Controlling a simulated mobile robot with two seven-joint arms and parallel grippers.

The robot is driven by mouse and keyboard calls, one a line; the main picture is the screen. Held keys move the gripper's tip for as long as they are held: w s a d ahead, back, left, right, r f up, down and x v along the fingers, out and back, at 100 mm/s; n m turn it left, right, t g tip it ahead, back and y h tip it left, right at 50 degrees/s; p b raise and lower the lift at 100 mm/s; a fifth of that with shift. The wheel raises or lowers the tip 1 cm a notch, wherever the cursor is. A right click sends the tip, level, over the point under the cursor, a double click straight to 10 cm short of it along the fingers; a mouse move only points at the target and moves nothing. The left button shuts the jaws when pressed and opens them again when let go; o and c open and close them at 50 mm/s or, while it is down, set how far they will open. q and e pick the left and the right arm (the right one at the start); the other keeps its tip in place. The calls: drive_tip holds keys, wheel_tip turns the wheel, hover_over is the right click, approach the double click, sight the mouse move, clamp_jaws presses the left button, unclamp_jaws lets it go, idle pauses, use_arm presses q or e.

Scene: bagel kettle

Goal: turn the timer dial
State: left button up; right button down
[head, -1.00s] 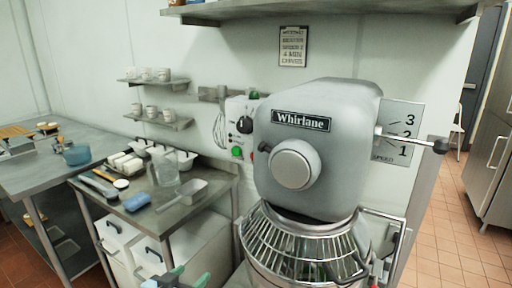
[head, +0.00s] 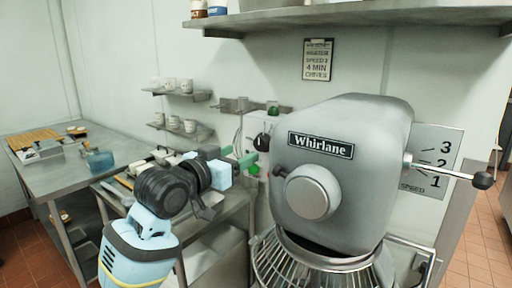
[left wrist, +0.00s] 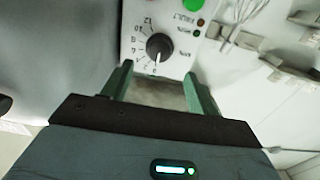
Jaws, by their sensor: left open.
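The timer dial (left wrist: 159,46) is a round black knob with a white pointer line on a light control panel (left wrist: 130,18), with numbers around it. In the left wrist view it lies just beyond my left gripper (left wrist: 158,85), roughly centred between the two green fingertips. The gripper is open and empty, and I cannot tell whether a finger touches the panel. In the head view the dial (head: 262,141) shows on the panel left of the grey Whirlane mixer (head: 345,170); my left gripper (head: 247,160) is just below it. My right gripper is out of view.
The mixer's wire bowl guard (head: 310,262) and speed lever (head: 445,170) are to the right. A steel side table (head: 225,225) stands below my left arm. Green and red buttons (left wrist: 195,5) sit on the panel near the dial. Wall shelves with cups (head: 180,93) are behind.

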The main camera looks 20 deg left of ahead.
use_arm(q)
drive_tip(key=x, duration=0.7)
drive_tip(key=shift+f, duration=0.1)
drive_tip(key=c, duration=1)
drive_tip(key=shift+m, duration=4.6)
